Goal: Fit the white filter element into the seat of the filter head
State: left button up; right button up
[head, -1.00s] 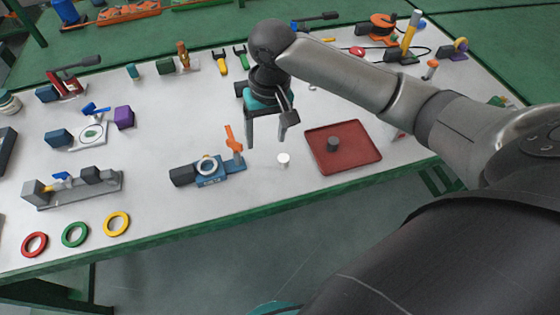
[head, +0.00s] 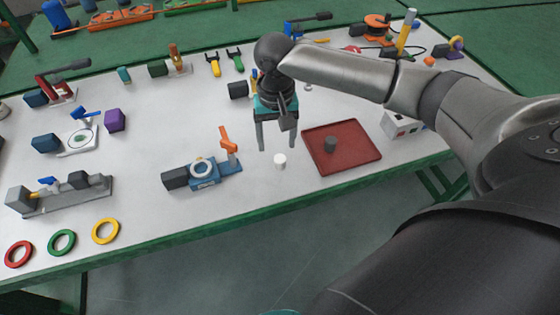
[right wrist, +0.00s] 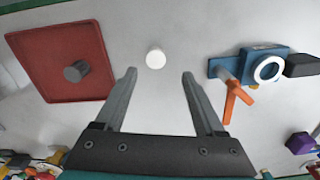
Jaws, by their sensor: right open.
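The white filter element (head: 280,160) is a small white cylinder standing on the table. It also shows in the right wrist view (right wrist: 156,59), just beyond and between my fingertips. The filter head (head: 205,172) is a blue block with a white ring-shaped seat, a dark cylinder at its left end and an orange lever; in the right wrist view it lies at the right (right wrist: 262,66). My right gripper (head: 276,150) is open and empty, pointing down above the table close to the filter element, not touching it. My left gripper is not in view.
A red tray (head: 358,160) with a dark grey cylinder (head: 330,144) lies right of the filter element. Red, green and yellow rings (head: 106,231) lie near the table's front left edge.

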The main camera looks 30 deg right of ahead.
aim_at(280, 158)
jog(key=f, duration=0.1)
jog(key=f+b, duration=0.1)
jog(key=f, duration=0.1)
jog(key=s+f, duration=0.1)
jog(key=shift+d+f+b, duration=0.2)
jog(key=shift+d+b, duration=0.05)
jog(key=shift+b, duration=0.1)
jog(key=shift+f, duration=0.5)
jog(key=shift+w, duration=0.1)
grip_shut()
